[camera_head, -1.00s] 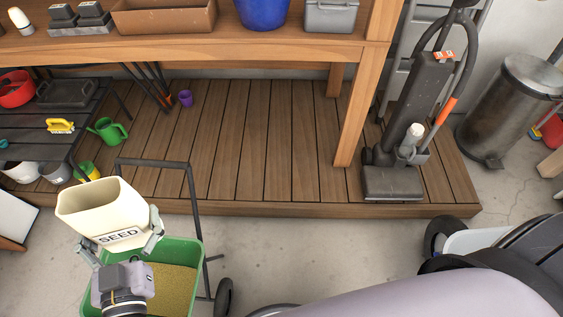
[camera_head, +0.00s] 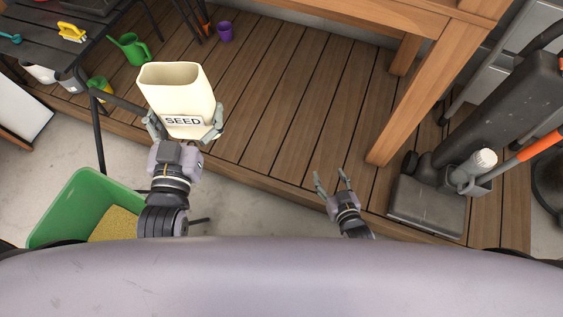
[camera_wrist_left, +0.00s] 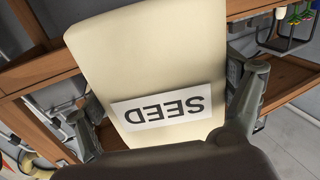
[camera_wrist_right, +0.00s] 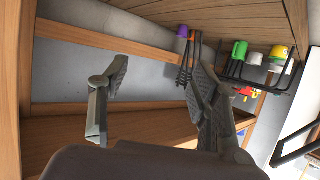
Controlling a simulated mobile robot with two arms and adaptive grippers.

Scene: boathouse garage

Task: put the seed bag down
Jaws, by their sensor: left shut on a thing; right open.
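The seed bag (camera_head: 181,95) is cream-coloured with an open top and a white SEED label. My left gripper (camera_head: 186,128) is shut on its lower part and holds it upright in front of the wooden deck. In the left wrist view the bag (camera_wrist_left: 150,60) fills the middle, with a finger of my left gripper (camera_wrist_left: 165,125) on each side. My right gripper (camera_head: 332,180) is open and empty over the deck's front edge. It also shows open in the right wrist view (camera_wrist_right: 160,85).
The plank deck (camera_head: 290,95) has a wide bare area. A green cart (camera_head: 75,205) with grain stands at lower left. A dark slatted table (camera_head: 60,45) is at upper left, near a green watering can (camera_head: 131,48) and purple cup (camera_head: 225,31). A vacuum cleaner (camera_head: 427,205) and bench leg (camera_head: 425,95) stand right.

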